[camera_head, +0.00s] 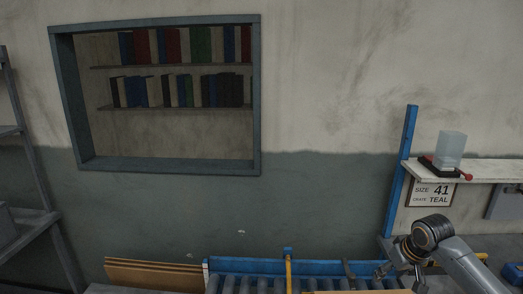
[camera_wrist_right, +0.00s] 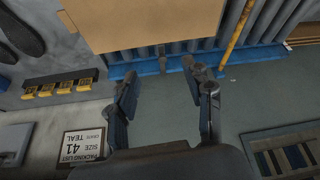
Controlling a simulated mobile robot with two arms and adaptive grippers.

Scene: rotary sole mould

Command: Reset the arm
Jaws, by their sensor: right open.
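My right arm comes in at the lower right of the head view. Its gripper (camera_head: 383,271) is beside the right end of the roller conveyor, partly cut by other parts of the arm. In the right wrist view the same gripper (camera_wrist_right: 160,74) has its two fingers spread apart, with nothing between them. The fingers point toward the blue rail (camera_wrist_right: 166,66) of the conveyor and a brown cardboard piece (camera_wrist_right: 150,25) beyond it. My left gripper shows in neither view.
A blue-edged roller conveyor (camera_head: 240,267) runs along the bottom, with flat cardboard (camera_head: 150,273) at its left. A blue post (camera_head: 403,170) and a white shelf (camera_head: 490,170) with a translucent block (camera_head: 450,149) stand at right. A sign (camera_head: 431,194) reads SIZE 41, CRATE TEAL.

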